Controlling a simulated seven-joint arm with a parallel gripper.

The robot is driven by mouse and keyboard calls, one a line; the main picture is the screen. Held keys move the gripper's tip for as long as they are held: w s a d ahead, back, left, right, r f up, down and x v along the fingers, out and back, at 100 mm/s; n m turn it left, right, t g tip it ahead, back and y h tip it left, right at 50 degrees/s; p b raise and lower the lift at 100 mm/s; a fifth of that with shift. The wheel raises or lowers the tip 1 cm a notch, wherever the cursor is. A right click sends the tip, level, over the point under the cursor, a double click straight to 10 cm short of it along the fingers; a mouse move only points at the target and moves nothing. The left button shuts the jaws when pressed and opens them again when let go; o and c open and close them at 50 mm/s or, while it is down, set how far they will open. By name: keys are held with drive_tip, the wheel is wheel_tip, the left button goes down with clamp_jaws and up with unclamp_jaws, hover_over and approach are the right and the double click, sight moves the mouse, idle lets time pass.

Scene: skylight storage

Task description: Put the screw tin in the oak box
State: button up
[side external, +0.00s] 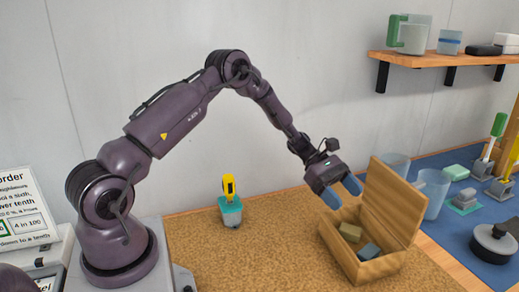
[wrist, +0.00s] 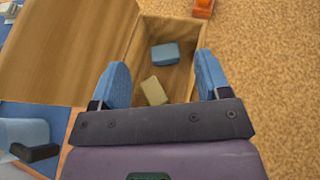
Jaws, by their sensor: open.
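The oak box (side external: 343,253) stands on the cork-like mat with its lid raised; in the wrist view its lid (wrist: 70,45) lies to the left. Inside it lie a blue-grey block-like item (side external: 369,251) and a tan one (side external: 350,232). Both also show in the wrist view, the blue-grey one (wrist: 165,54) farther up and the tan one (wrist: 154,91) lower. I cannot tell which, if either, is the screw tin. My gripper (side external: 342,192) is open and empty over the box, its blue fingers (wrist: 162,75) apart from both items.
A teal and yellow tool (side external: 230,208) stands on the mat left of the box. Clear cups (side external: 433,193), a black lidded pot (side external: 492,243) and brushes crowd the blue mat at right. An orange thing (wrist: 203,8) sits near the box. Mat left of the box is mostly free.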

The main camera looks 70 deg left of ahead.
drive_tip(key=s+d+r+m+g+y, duration=0.1)
drive_tip(key=s+d+r+m+y, duration=0.2)
drive_tip(key=s+r+m, duration=0.4)
drive_tip(key=s+d+r+m+g+y, duration=0.1)
drive_tip(key=s+d+r+m+y, duration=0.25)
drive_tip(key=s+r, duration=0.45)
drive_tip(key=s+a+r+m+t+y, duration=0.2)
drive_tip(key=s+r+m+y, duration=0.4)
drive_tip(key=s+m, duration=0.4)
drive_tip(key=s+t, duration=0.1)
drive_tip(key=s, duration=0.2)
drive_tip(key=shift+s+r+t, duration=0.2)
drive_tip(key=shift+s+t, duration=0.1)
drive_tip(key=shift+t, duration=0.1)
